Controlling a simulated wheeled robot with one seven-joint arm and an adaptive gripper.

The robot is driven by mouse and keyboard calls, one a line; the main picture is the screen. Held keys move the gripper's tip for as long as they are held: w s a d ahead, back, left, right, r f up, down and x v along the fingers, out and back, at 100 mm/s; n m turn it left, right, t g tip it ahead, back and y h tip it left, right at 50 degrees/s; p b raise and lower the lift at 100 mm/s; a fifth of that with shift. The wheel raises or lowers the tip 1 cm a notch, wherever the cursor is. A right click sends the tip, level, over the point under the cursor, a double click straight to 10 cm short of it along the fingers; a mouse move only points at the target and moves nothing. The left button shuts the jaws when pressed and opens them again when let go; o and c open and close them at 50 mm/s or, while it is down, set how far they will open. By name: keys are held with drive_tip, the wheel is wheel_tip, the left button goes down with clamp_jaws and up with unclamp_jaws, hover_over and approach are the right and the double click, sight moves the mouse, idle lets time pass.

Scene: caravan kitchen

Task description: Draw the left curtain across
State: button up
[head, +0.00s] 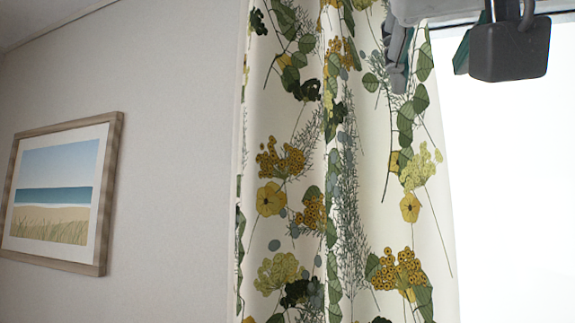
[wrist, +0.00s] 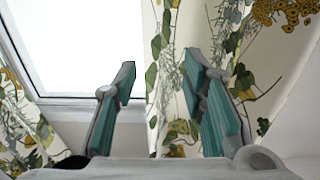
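The left curtain (head: 345,190) is cream cloth with yellow flowers and green leaves. It hangs in folds beside the bright window (head: 515,190), its right edge along the glass. My gripper (head: 430,72) is at the top right of the head view, in front of the curtain's upper right edge. In the wrist view my gripper (wrist: 160,75) has its two teal-padded fingers well apart. The curtain (wrist: 172,45) shows between and behind them, with its edge in the gap; the left finger overlaps the window (wrist: 80,45). I cannot tell whether either finger touches the cloth.
A framed beach picture (head: 60,195) hangs on the pale wall (head: 185,130) left of the curtain. More floral cloth (wrist: 25,125) shows at the left of the wrist view, beyond the window frame. The space before the glass looks clear below my gripper.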

sight(421, 95)
drive_tip(key=p+x, duration=0.1)
drive_tip(key=x, duration=0.8)
drive_tip(key=shift+w+d, duration=0.2)
drive_tip(key=shift+w, duration=0.05)
clamp_jaws()
